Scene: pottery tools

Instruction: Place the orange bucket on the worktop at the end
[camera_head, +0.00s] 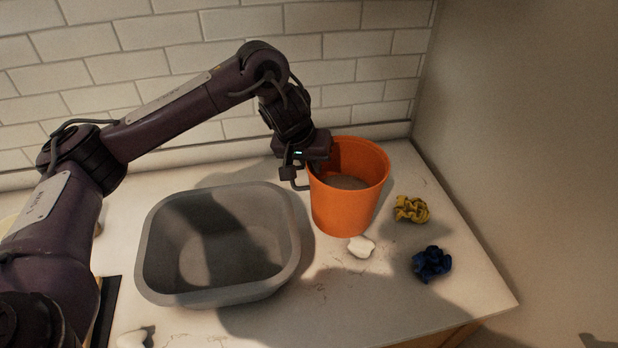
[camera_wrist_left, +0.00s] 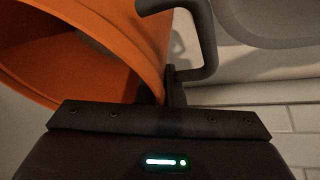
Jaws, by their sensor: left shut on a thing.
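The orange bucket (camera_head: 345,205) is upright at the back right of the worktop (camera_head: 340,300), right of the grey basin. Its inside looks greyish at the bottom. My left gripper (camera_head: 308,170) is at the bucket's left rim. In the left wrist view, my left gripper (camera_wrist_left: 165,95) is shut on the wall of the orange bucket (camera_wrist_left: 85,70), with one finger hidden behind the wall. I cannot tell whether the bucket's base touches the worktop. My right gripper is not in view.
A grey basin (camera_head: 158,235) stands left of the bucket. Another white lump (camera_head: 133,339) is at the front left. Walls close the back and right.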

